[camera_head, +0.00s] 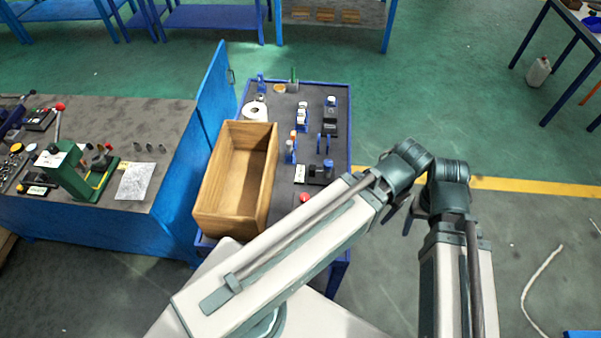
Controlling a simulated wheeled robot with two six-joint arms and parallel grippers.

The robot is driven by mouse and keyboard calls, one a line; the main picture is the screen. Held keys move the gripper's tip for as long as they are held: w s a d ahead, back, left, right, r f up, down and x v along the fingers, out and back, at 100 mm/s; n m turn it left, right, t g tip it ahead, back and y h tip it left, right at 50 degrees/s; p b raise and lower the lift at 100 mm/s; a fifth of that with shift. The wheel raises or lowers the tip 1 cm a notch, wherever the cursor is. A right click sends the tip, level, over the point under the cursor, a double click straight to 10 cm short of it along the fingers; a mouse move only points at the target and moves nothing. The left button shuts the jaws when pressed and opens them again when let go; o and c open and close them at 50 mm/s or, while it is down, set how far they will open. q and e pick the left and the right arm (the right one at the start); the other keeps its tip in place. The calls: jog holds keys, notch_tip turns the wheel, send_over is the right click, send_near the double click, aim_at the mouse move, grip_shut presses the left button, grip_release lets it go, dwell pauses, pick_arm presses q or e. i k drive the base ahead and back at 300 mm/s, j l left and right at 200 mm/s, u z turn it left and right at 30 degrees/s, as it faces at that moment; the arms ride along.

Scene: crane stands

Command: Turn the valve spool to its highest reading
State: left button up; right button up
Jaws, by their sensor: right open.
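On the dark top of the blue cart (340,100) stand several small fixtures. A dark cylindrical piece with blue ends (320,170) lies near the cart's right side, with a white label plate (300,174) beside it. I cannot tell for sure which fixture is the valve spool, and no reading is legible. My right gripper (399,212) is open and empty, pointing down beyond the cart's right edge, apart from the fixtures. My left gripper is not in view.
A wooden open box (236,180) fills the cart's left side. A white roll (255,111) and blue stands (302,116) are behind. A workbench with a green press (75,172) is at left. The floor right of the cart is mostly clear.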

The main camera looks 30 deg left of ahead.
aim_at(328, 164)
jog(key=k+j+z, duration=0.1)
jog(key=j, duration=0.3)
jog(key=k+j+z, duration=0.1)
jog(key=k+j, duration=0.15)
jog(key=j, duration=0.15)
jog(key=k+j, duration=0.2)
jog(key=j, duration=0.15)
jog(key=z, duration=0.05)
